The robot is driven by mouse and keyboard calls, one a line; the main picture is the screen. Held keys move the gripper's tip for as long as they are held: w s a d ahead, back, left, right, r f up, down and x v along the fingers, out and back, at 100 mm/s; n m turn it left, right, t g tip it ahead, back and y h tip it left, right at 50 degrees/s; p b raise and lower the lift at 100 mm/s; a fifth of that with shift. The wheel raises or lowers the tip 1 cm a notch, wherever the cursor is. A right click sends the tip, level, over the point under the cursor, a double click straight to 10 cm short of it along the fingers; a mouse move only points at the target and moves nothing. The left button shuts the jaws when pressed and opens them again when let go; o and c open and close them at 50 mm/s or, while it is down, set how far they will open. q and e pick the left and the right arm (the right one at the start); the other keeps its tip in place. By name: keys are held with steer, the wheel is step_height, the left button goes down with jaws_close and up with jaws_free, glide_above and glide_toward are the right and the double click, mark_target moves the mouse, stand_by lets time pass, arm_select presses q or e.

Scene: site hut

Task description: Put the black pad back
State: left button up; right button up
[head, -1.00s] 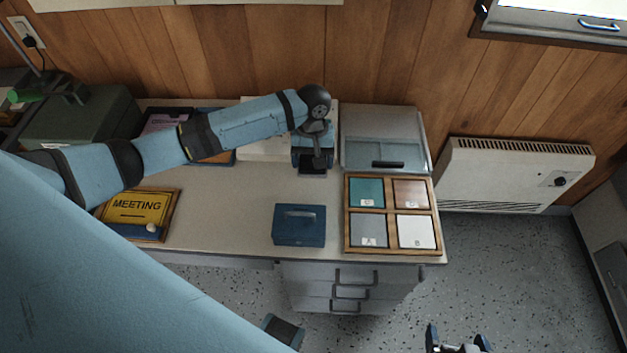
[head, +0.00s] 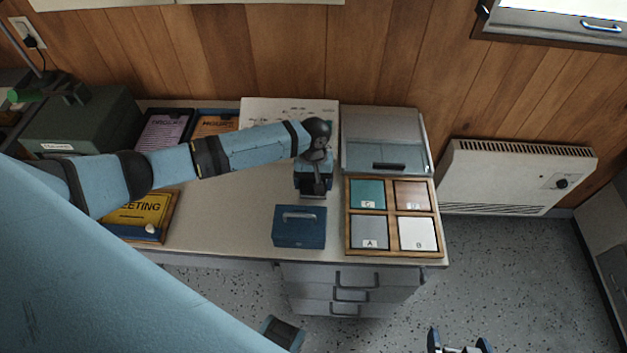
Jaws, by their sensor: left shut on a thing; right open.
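My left gripper (head: 313,192) is shut on a small dark thing, seemingly the black pad (head: 313,187), largely covered by the jaws. It is over the worktop, just behind the blue cash box and left of the wooden tray. The wooden tray (head: 347,217) has a teal square marked C (head: 368,193), a brown one (head: 411,194), a grey one marked A (head: 369,231) and a white one marked B (head: 418,232). My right gripper (head: 459,344) is open and empty at the bottom edge, in front of the desk.
The blue cash box (head: 299,228) stands near the desk's front edge. A clear-lidded case (head: 385,153) stands behind the tray. A yellow MEETING sign (head: 145,212) lies at left. Purple (head: 166,133) and orange (head: 213,126) signs and a white sheet (head: 288,112) are at the back.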

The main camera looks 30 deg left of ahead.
arm_select(q)
steer(key=o, duration=0.8)
steer(key=shift+f, duration=0.1)
steer(key=r, duration=0.4)
steer(key=w+r, duration=0.1)
steer(key=r, duration=0.7)
steer(key=shift+w+a+r+p, duration=0.1)
steer(key=shift+w+a+p, duration=0.25)
steer(key=shift+a, duration=0.05)
steer(key=shift+s, duration=0.1)
